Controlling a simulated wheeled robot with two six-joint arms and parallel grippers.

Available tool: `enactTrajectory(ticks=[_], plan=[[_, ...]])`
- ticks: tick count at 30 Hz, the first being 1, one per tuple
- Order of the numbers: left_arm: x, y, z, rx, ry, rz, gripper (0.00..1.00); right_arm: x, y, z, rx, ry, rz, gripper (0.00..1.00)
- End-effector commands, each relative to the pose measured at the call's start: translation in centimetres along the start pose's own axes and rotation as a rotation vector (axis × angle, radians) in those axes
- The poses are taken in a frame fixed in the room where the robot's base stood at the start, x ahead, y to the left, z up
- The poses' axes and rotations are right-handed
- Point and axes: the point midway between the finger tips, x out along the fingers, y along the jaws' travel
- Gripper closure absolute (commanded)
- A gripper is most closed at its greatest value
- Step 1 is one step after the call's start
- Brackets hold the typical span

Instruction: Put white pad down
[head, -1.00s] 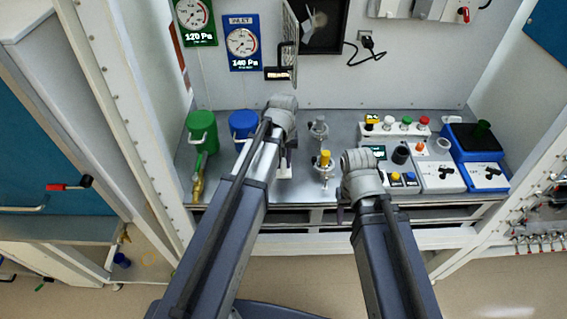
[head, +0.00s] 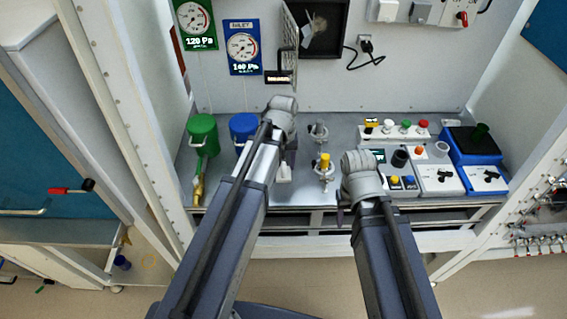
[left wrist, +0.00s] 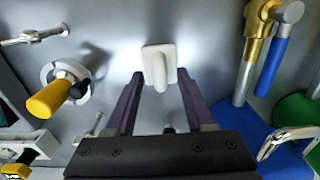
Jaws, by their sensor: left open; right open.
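The white pad (left wrist: 158,62) is a small white square with a rounded handle, on the grey bench top in the left wrist view. It also shows in the head view (head: 285,176), just below my left gripper (head: 288,157). In the left wrist view my left gripper (left wrist: 159,78) is open, its two purple fingers apart, one to each side of the pad's handle with gaps between. Whether the pad lies flat on the bench is hard to tell. My right gripper (head: 341,214) is at the bench's front edge, open, mostly hidden behind its own wrist.
A yellow-topped valve (head: 325,162) stands right of the pad; its yellow knob (left wrist: 50,99) shows in the left wrist view. Green (head: 202,133) and blue (head: 243,127) canisters stand to the left. A white balance (head: 437,178) and blue device (head: 474,145) stand right.

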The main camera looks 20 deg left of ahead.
Motion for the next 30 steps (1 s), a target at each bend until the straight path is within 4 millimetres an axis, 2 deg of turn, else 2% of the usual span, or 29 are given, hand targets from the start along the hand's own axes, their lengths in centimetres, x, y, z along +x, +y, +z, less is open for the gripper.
enactTrajectory(ticks=[1, 18, 24, 30], plan=[[-1.0, 0.0, 0.0, 0.000, 0.000, 0.000, 0.46, -1.0, 0.1, 0.1, 0.000, 0.000, 0.000, 0.46], [-9.5, 0.0, 0.0, 0.000, 0.000, 0.000, 0.46, -9.5, 0.9, 0.6, -0.001, 0.000, 0.000, 0.46], [-11.2, 0.0, 0.0, 0.000, 0.000, 0.000, 0.46, -11.1, 1.1, 0.7, 0.005, 0.000, -0.001, 0.46], [-11.2, 0.2, 0.3, 0.009, -0.001, -0.001, 0.46, -11.2, 1.1, 0.7, 0.006, 0.000, -0.002, 0.46]])
